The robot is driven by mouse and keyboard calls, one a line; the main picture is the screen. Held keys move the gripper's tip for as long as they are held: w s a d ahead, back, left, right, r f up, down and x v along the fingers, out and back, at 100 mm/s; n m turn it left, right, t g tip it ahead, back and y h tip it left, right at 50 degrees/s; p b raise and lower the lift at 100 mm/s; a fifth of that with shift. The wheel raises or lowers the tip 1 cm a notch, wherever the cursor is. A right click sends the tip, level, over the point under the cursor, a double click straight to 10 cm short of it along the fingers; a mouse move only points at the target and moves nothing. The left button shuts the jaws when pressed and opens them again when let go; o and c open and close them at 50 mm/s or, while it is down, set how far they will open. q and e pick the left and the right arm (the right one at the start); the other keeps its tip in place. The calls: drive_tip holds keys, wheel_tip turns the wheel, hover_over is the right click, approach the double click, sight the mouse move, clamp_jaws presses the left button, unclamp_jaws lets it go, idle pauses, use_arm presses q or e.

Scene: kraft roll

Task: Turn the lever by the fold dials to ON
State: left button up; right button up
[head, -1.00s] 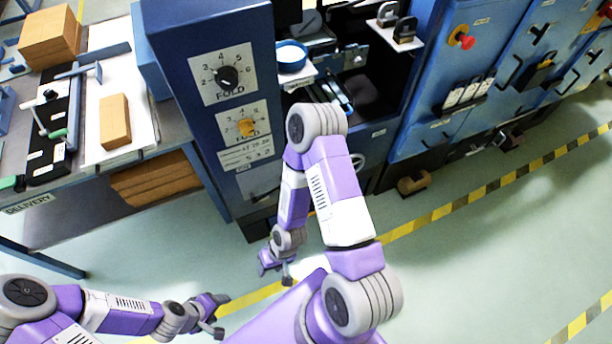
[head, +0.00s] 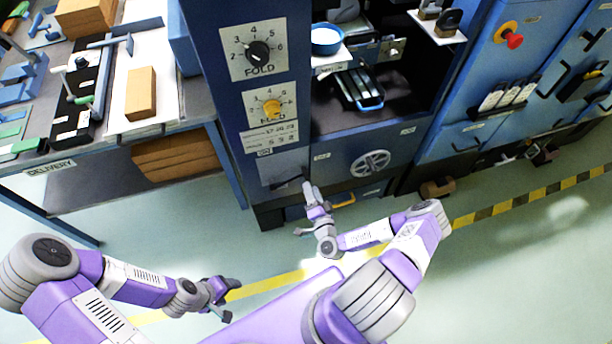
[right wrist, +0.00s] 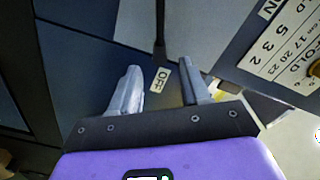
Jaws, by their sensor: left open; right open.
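The lever (head: 288,183) is a thin dark bar on a grey plate (head: 272,171) low on the blue cabinet, below the black fold dial (head: 258,54) and the yellow fold dial (head: 271,107). An ON label (head: 264,152) sits above the plate. In the right wrist view, the lever (right wrist: 160,32) points at the OFF label (right wrist: 160,79). My right gripper (head: 303,208) is open by the lever's end; in its wrist view the lever end and OFF label show between the fingers (right wrist: 160,72), with no grip on it. My left gripper (head: 232,300) is open and empty, over the floor.
The delivery table (head: 190,112) with wooden blocks and tools stands at the left. A handwheel (head: 370,164) and a yellow handle (head: 343,200) are right of the lever. A red button (head: 514,40) is on the right cabinet. Floor in front is clear.

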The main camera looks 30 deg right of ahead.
sight(306, 175)
drive_tip(key=b+x, duration=0.1)
drive_tip(key=x, duration=0.6)
drive_tip(key=shift+b, duration=0.35)
clamp_jaws()
